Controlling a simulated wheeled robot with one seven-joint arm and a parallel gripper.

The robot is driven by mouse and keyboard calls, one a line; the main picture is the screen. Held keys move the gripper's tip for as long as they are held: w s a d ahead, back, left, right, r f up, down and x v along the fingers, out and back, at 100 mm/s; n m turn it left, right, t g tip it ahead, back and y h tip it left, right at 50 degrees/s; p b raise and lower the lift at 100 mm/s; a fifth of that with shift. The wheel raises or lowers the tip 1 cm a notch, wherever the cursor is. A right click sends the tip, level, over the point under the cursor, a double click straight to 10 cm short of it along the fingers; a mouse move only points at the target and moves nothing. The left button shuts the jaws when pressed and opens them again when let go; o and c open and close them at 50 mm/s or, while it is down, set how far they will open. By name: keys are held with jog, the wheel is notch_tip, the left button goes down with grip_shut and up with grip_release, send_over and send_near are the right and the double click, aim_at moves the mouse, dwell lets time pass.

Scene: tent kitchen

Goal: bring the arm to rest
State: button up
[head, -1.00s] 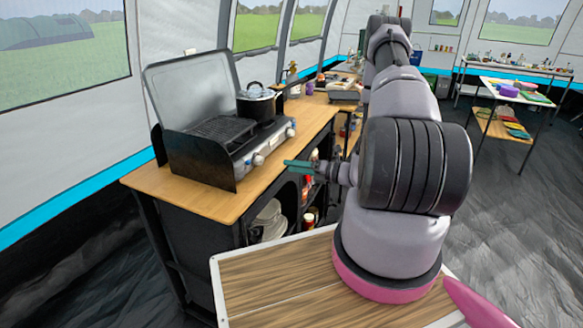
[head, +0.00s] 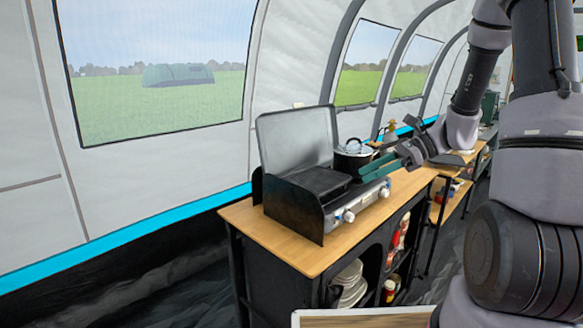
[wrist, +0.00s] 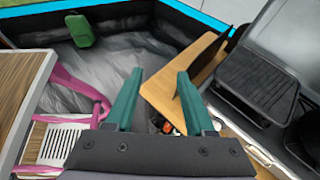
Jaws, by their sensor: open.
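My gripper (head: 366,163) has two green fingers and is open and empty. In the head view it points left, in front of the pot (head: 353,157) and the right end of the camping stove (head: 330,205). The fingers overlap the pot and stove in the picture; I see no clear contact. In the wrist view the open fingers (wrist: 160,80) have nothing between them, with the wooden counter (wrist: 180,80) and dark floor beyond. My arm is raised and bent at the right of the head view.
The stove's lid (head: 295,140) stands open on the wooden counter (head: 270,238). White plates (head: 350,285) and several bottles sit on the shelves below. The tent wall (head: 160,185) is behind. A green bag (wrist: 80,30) lies on the dark floor, which is otherwise largely clear there.

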jog(key=s+d+r+n+t+h, duration=0.2)
jog(key=s+r+n+t+h, duration=0.1)
jog(key=s+r+n+h, duration=0.2)
jog(key=s+d+r+n+t+h, duration=0.2)
jog(key=s+r+n+h, duration=0.3)
jog(key=s+r+n, duration=0.5)
notch_tip(320, 180, up, 3)
jog(key=shift+d+r+t, duration=0.15)
jog(key=shift+r+t, duration=0.05)
jog(key=shift+t, duration=0.5)
